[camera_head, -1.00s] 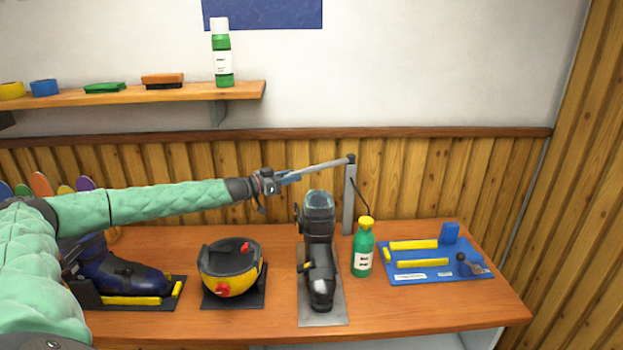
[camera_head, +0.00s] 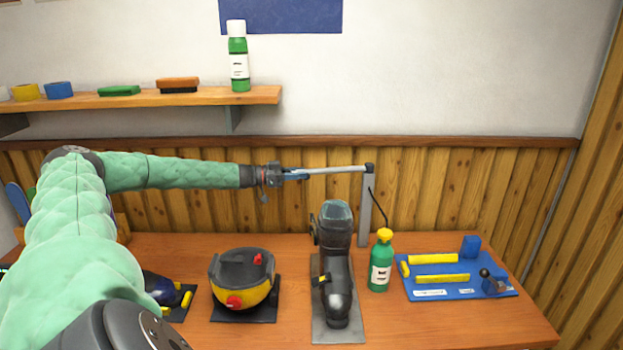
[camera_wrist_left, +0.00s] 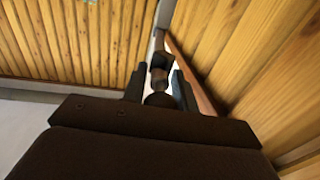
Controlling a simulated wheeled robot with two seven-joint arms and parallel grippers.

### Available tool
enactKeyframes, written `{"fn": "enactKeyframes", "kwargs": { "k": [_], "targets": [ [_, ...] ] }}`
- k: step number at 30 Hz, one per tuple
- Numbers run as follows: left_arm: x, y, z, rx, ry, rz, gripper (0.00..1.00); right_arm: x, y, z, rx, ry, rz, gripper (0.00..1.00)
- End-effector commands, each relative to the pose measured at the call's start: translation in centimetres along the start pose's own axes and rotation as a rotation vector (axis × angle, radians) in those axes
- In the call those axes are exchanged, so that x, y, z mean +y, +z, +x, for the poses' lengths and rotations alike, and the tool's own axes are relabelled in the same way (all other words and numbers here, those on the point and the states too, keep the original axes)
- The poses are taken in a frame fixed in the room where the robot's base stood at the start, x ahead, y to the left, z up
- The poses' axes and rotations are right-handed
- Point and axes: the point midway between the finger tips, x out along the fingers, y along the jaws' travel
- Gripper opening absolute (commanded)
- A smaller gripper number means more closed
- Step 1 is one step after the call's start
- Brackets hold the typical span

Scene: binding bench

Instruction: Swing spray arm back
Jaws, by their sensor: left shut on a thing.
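The spray arm (camera_head: 335,169) is a thin grey bar. It runs leftward from the dark pivot at the top of a grey post (camera_head: 366,210) at the back of the bench. My left gripper (camera_head: 294,174) is shut on the free left end of the spray arm, above and left of the dark boot (camera_head: 337,265). In the left wrist view the gripper's fingers (camera_wrist_left: 160,90) close around a dark round part of the arm, and the bar beyond is mostly hidden. My right gripper is not in view.
A green bottle with a yellow cap (camera_head: 381,262) stands right of the boot. A blue board with yellow bars (camera_head: 450,292) lies further right. A yellow-and-black helmet-like device (camera_head: 243,283) sits left. A shelf (camera_head: 180,98) hangs on the wall above.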

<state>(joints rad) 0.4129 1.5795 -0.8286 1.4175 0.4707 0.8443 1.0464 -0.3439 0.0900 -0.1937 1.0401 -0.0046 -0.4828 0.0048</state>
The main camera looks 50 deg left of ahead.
Motion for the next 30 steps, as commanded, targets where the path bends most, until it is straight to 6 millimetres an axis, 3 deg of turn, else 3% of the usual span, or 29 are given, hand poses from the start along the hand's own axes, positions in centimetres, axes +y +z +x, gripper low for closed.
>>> {"fn": "enactKeyframes", "kwargs": {
  "k": [9,17,24,25,28,30],
  "targets": [
    [-2.0,0.1,-1.6,-0.003,0.068,0.0,0.0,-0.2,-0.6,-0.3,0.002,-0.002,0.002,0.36],
    [-2.3,0.0,-1.8,-0.004,0.081,0.0,0.0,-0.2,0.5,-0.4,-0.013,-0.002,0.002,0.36],
    [-2.3,0.0,-1.8,-0.003,0.081,0.0,0.0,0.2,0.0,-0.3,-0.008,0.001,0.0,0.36],
    [-2.3,0.0,-1.8,-0.003,0.081,0.0,0.3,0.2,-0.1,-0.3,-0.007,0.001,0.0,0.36],
    [-2.3,0.0,-1.8,-0.003,0.081,0.0,0.48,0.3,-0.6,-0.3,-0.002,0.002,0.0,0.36],
    [-2.3,0.0,-1.8,-0.003,0.081,0.0,0.48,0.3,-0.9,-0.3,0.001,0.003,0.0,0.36]
  ]
}}
